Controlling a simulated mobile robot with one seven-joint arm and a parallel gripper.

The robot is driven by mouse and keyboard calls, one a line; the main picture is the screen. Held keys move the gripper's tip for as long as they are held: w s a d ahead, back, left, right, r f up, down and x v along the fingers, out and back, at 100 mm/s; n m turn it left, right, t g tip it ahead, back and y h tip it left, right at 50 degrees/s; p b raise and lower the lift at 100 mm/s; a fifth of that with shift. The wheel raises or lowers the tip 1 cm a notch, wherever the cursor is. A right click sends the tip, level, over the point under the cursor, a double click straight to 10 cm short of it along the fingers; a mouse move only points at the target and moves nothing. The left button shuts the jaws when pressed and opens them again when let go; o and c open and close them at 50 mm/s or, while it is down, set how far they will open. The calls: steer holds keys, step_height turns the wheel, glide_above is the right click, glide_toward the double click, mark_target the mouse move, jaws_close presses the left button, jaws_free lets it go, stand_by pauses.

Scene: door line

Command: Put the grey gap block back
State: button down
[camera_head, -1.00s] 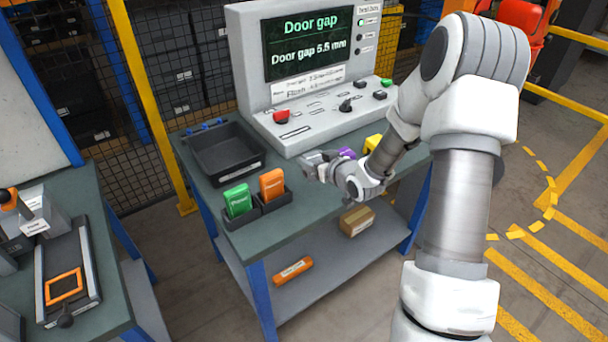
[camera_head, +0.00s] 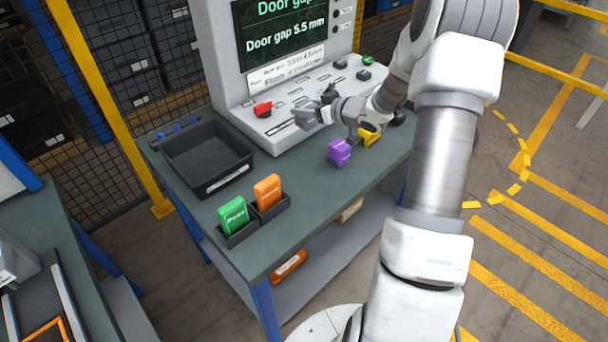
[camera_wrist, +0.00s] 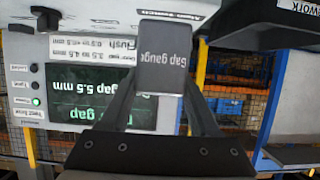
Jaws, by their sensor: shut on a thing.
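The grey gap block (camera_wrist: 163,57), lettered "Gap gauge", is held between the two fingers of my gripper (camera_wrist: 158,85) in the wrist view. In the head view my gripper (camera_head: 310,117) is over the front of the grey console panel, above and behind the purple block. The block is small there and hard to tell from the fingers. I cannot tell whether it touches the panel.
The console screen (camera_head: 282,28) reads "Door gap 5.5 mm". A purple block (camera_head: 340,152) and a yellow thing (camera_head: 369,138) are on the bench. A green block (camera_head: 233,214) and an orange block (camera_head: 268,190) stand in black holders. The black tray (camera_head: 208,180) looks empty.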

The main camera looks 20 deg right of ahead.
steer(key=shift+s+a+f+b, duration=0.3)
steer(key=shift+s+a+f, duration=0.3)
steer(key=shift+s+f, duration=1.2)
steer(key=shift+s+a+f+b, duration=0.35)
steer(key=shift+s+a+f, duration=0.2)
steer(key=shift+s+f, duration=1.3)
steer(key=shift+s+a+f+b, duration=0.3)
steer(key=shift+s+a+f, duration=0.3)
steer(key=shift+s+f, duration=1.2)
steer(key=shift+f, duration=0.1)
steer(key=shift+c, duration=0.6)
jaws_free()
steer(key=shift+r, duration=0.25)
steer(key=v, duration=1.2)
steer(key=shift+f+p, duration=0.15)
steer(key=shift+p, duration=0.25)
